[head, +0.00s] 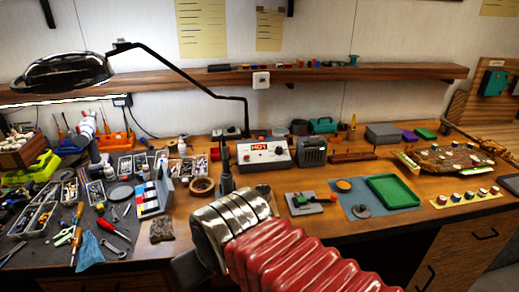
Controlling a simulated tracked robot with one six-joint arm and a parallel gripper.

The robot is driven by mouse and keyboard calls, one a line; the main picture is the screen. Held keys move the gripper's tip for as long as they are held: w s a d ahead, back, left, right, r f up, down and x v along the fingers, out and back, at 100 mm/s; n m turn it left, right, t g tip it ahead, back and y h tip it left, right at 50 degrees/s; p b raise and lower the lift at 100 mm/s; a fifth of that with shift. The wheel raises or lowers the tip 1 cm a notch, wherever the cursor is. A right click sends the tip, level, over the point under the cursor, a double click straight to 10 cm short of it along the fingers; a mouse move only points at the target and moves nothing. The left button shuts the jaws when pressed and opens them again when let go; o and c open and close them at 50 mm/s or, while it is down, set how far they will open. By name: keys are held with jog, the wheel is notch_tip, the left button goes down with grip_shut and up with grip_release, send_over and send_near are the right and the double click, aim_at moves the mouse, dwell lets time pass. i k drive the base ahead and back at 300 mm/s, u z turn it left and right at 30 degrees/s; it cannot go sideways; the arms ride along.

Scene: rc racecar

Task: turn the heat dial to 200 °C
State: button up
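A white and grey control unit (264,153) with a red lit display (268,150) stands at the back middle of the bench. The display seems to start with "40" or "HO", too small to read surely. A small dark round dial (278,151) shows on its front; its pointer and scale marks cannot be read. My arm, with red bellows and a metal cuff, reaches in from the bottom. A dark upright shape (226,172) rises beyond the cuff, left of the unit; it may be my gripper, but its fingers cannot be made out. Nothing visibly touches the dial.
A grey-green box (313,151) stands right beside the unit. A tape roll (202,187) lies left of the dark shape. A black lamp (62,71) overhangs the left side.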

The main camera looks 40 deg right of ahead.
aim_at(278, 151)
jog(key=u, duration=0.65)
jog(key=k, duration=0.85)
jog(key=z, duration=1.2)
jog(key=i, duration=1)
jog(key=z, duration=0.05)
